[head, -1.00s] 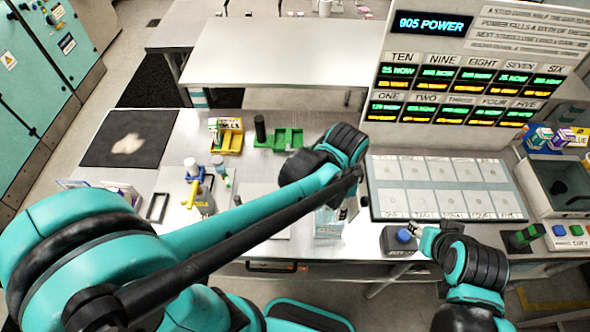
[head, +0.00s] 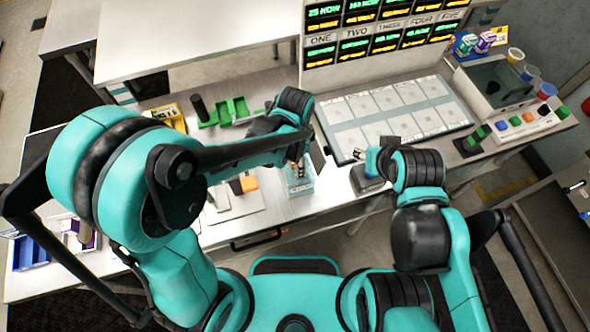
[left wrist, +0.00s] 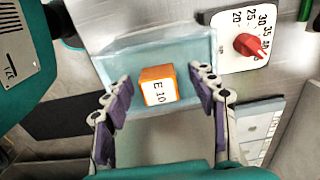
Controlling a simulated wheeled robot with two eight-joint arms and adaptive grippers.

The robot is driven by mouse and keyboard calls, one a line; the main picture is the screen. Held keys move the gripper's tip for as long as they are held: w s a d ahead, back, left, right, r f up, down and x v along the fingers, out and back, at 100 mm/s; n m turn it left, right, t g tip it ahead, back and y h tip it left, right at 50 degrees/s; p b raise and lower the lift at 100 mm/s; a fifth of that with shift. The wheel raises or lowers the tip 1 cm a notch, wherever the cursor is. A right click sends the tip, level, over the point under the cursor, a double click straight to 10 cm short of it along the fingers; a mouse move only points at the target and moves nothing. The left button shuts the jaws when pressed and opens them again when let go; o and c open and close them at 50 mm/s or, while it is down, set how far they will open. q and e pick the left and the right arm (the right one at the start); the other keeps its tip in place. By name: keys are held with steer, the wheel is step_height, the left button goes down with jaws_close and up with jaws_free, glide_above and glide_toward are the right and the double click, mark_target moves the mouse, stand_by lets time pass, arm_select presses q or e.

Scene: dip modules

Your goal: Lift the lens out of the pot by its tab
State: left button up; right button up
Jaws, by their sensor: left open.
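A clear, pale blue pot (head: 300,185) stands on the bench in the head view. The left wrist view shows a translucent blue container (left wrist: 190,45) with an orange-edged block (left wrist: 158,86) marked "E 10" standing up in it. I cannot tell whether this block is the lens's tab, and no lens shows clearly. My left gripper (head: 297,160) is above the pot in the head view. In the left wrist view its purple fingers (left wrist: 165,100) are open on either side of the block, apart from it. My right gripper (head: 364,158) is by a grey base, its fingers too small to read.
A dial with a red knob (left wrist: 249,45) lies beside the container. A panel of pale squares (head: 400,115) is right of the pot. An orange item (head: 248,183) is left of it. Green trays (head: 232,112) are behind. A grey bin (head: 495,85) stands at the right.

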arm_select(q)
jaws_close()
stand_by(0.3)
